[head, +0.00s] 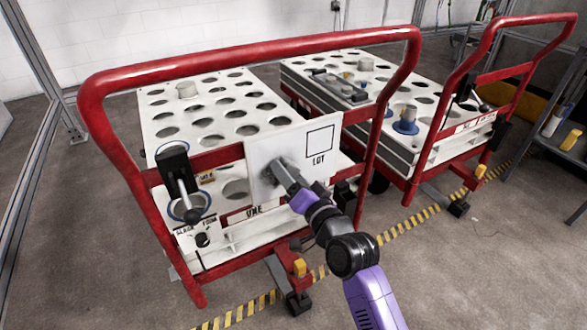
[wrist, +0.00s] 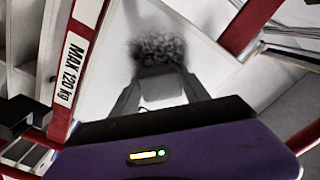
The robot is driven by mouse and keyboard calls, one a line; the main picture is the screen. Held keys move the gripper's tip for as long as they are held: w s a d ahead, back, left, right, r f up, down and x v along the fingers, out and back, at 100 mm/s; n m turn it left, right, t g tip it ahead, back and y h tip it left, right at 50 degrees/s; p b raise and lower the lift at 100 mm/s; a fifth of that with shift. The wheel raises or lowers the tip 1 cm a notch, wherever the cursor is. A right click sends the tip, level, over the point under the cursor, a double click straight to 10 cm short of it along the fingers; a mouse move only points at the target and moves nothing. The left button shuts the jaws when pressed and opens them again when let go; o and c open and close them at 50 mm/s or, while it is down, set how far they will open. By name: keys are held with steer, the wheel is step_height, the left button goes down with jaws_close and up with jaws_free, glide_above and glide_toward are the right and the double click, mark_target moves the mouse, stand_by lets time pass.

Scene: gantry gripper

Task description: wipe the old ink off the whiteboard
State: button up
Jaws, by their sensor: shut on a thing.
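The whiteboard (head: 286,145) is a white panel on the near red cart, marked with a square outline and the word LOT. It also fills the middle of the wrist view (wrist: 205,30). A dark scribble of ink (wrist: 158,46) shows on it, just beyond my fingertips. My gripper (head: 286,178) is at the lower left part of the board, pointing at it. In the wrist view its fingers (wrist: 160,90) are shut on a grey block (wrist: 160,80), which looks like an eraser. The block's front is at the ink's lower edge; I cannot tell whether it touches the board.
The near cart's red handle frame (head: 250,52) arches around the board. A second cart (head: 440,130) stands at the right. A grey shelf (head: 560,145) is at the far right. Striped tape (head: 400,228) crosses the floor.

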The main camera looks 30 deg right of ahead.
mark_target(260, 174)
steer(key=shift+s+a+r+p, duration=0.1)
steer(key=shift+a+r+p, duration=0.05)
steer(key=shift+a+p, duration=1.1)
steer(key=shift+a+f+p, duration=0.2)
steer(key=shift+a+p, duration=0.05)
steer(key=shift+p, duration=0.45)
steer(key=a+p, duration=0.1)
steer(key=p, duration=0.2)
steer(key=shift+a+r, duration=0.15)
steer(key=shift+a, duration=0.1)
steer(key=shift+p, duration=0.6)
steer(key=a+p, duration=0.1)
steer(key=p, duration=0.2)
steer(key=shift+a+p, duration=0.25)
steer(key=shift+p, duration=0.5)
